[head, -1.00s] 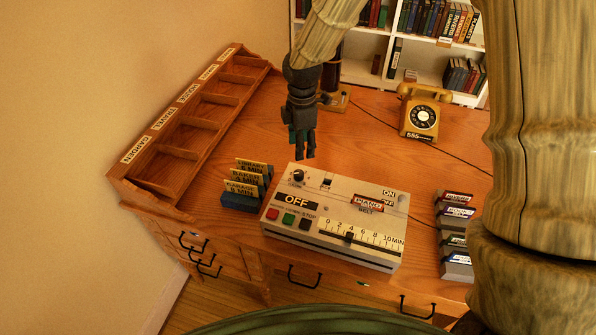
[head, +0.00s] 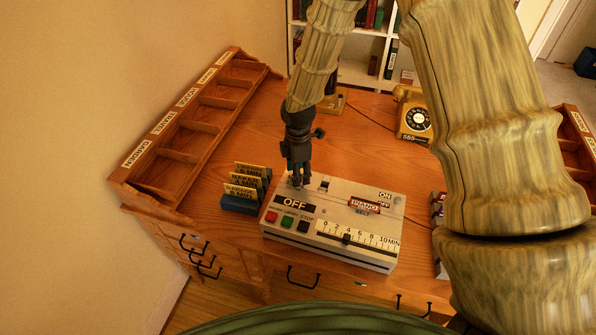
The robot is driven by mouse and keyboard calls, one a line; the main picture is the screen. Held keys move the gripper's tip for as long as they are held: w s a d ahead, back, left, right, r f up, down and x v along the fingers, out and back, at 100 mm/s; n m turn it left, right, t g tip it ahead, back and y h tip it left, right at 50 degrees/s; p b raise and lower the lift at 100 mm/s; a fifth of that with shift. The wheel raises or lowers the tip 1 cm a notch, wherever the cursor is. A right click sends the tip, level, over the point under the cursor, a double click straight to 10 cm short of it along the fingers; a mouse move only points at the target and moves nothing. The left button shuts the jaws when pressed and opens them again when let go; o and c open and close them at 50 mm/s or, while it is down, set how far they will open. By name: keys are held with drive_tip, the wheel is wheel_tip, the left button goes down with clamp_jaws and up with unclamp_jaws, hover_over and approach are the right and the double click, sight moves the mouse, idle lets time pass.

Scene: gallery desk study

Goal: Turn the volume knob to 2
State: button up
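The control box (head: 375,232) is a pale grey panel on the wooden desk, with an OFF label, several coloured buttons, a slider scale from 0 to 10 MIN (head: 357,236) and an ON/OFF switch area at the right. The round black knob at its top left corner is now covered by my gripper. My gripper (head: 299,183) points down over that corner, its fingertips at the knob's place. I cannot tell whether the fingers touch or hold the knob. The knob's pointer and number marks are hidden.
A card holder (head: 241,204) with yellow labels stands just left of the box. A wooden sorter (head: 178,143) runs along the desk's left side. A yellow telephone (head: 414,122) stands behind right. Labelled blocks (head: 438,215) at the right are partly hidden by my arm.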

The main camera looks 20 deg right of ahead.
drive_tip(key=shift+f, duration=0.5)
drive_tip(key=c, duration=1)
drive_tip(key=shift+c, duration=0.2)
